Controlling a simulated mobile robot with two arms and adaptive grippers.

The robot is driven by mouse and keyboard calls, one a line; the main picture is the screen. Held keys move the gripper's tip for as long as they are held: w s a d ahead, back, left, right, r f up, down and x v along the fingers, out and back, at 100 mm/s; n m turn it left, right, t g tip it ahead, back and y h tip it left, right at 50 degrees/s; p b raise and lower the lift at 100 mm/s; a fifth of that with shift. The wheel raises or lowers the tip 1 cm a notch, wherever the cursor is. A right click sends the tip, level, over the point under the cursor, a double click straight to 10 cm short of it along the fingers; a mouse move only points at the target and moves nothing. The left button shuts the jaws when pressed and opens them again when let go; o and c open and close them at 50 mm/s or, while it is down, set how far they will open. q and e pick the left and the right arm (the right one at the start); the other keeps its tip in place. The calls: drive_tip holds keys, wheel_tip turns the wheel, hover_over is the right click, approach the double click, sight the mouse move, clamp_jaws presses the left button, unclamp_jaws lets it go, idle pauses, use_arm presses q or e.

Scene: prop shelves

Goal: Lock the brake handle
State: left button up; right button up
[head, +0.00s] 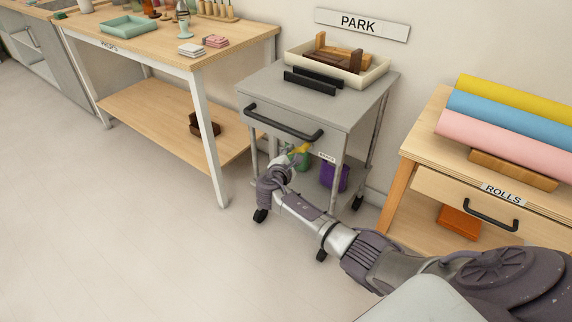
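A grey wheeled cart (300,98) stands against the wall under a PARK sign (361,23). A small yellow part (301,148), which looks like the brake handle, shows at the cart's front just below the drawer, left of a small white label (327,157) too small to read surely. My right arm reaches in from the lower right, and my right gripper (290,158) is right at the yellow part. The wrist hides much of the gripper, so I cannot tell whether its fingers touch or hold the part. My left gripper is out of view.
The cart has a black drawer handle (282,122), a tray (337,62) on top and a purple item (333,175) below. A props table (170,45) stands left; a rolls table (470,180) stands right. Floor at left is clear.

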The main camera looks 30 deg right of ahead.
drive_tip(key=v, duration=1)
drive_tip(key=shift+s+a, duration=0.25)
drive_tip(key=shift+a, duration=0.05)
drive_tip(key=shift+r, duration=0.1)
